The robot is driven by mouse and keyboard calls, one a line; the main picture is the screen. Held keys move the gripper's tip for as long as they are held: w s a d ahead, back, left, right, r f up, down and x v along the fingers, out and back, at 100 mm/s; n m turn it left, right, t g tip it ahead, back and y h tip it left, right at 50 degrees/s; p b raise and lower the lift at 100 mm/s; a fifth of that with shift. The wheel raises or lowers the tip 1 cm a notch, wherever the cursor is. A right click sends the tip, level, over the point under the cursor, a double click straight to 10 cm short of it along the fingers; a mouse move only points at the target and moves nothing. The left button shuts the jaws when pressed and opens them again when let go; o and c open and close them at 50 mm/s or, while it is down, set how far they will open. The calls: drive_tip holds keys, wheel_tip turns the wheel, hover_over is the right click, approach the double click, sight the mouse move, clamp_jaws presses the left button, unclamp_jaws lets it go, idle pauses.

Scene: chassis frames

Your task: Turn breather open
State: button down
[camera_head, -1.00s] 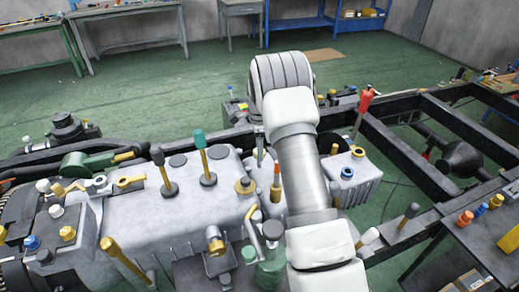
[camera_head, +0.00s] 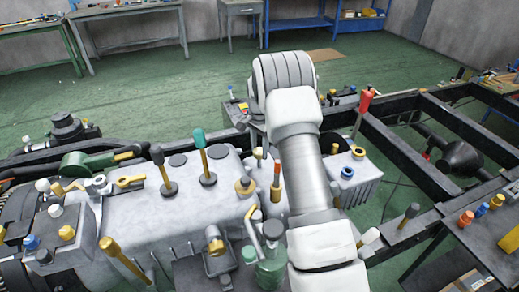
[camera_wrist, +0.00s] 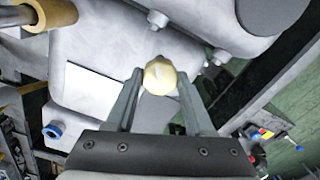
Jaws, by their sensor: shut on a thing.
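In the wrist view, a round cream-yellow knob (camera_wrist: 160,77), which I take to be the breather, stands between the tips of my gripper (camera_wrist: 160,84). The two grey fingers are shut on it, one on each side. A slot-like pale mark shows on its top. A pale grey housing (camera_wrist: 90,50) lies beneath and around it. In the head view, my arm hides most of the gripper and its surroundings.
A red-handled lever (camera_head: 365,101) stands right of my arm. Dark frame rails (camera_head: 420,150) run along the right. Green floor lies behind.

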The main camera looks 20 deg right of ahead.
sight(259, 150)
drive_tip(key=n, duration=0.5)
drive_tip(key=shift+n, duration=0.3)
drive_tip(key=n, duration=0.4)
drive_tip(key=shift+n, duration=0.4)
drive_tip(key=shift+c, duration=1.4)
unclamp_jaws()
drive_tip(key=shift+r, duration=0.1)
wheel_tip(259, 150, up, 17)
drive_tip(key=p, duration=0.1)
drive_tip(key=shift+r, duration=0.15)
